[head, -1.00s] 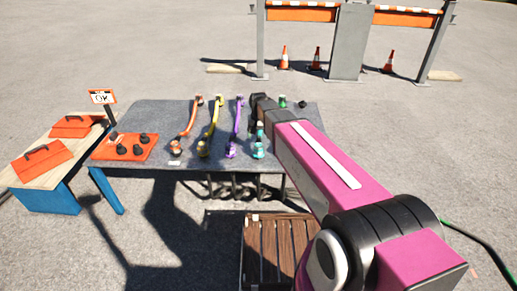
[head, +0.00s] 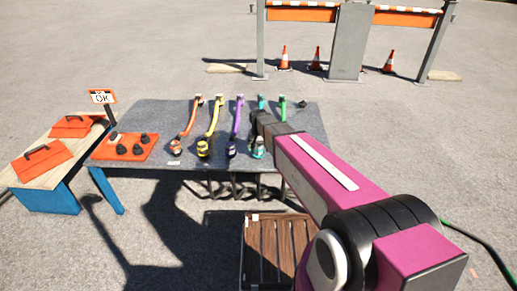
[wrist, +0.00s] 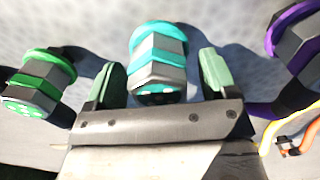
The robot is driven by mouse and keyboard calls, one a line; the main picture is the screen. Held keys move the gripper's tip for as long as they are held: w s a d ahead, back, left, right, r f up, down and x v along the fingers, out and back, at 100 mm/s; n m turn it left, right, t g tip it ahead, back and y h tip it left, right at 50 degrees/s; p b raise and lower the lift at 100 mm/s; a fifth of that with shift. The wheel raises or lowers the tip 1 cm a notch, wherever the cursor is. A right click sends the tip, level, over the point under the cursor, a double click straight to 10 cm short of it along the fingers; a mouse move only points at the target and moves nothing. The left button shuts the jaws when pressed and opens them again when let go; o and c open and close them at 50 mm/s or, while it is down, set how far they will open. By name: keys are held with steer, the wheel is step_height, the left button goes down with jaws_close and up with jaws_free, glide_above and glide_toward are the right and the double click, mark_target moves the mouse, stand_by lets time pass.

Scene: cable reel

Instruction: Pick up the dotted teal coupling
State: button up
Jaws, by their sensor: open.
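The teal coupling (wrist: 158,62) has teal bands, silver faces and pale dots on its dark lower end. In the wrist view it lies between the two green-padded fingers of my gripper (wrist: 160,72), with a gap on each side. My gripper is open and not closed on it. In the head view a teal coupling (head: 258,149) is at the near table edge, just below the dark end of my arm. Another teal end (head: 262,101) shows at the far side. My arm hides much of the teal cable, and my fingers are not clear in the head view.
A green coupling (wrist: 38,84) lies left of my gripper and a purple one (wrist: 292,45) lies right in the wrist view. Purple, yellow and orange cables lie left on the grey table (head: 140,112). An orange tray (head: 110,154) with black parts is further left.

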steer(key=c, duration=1.1)
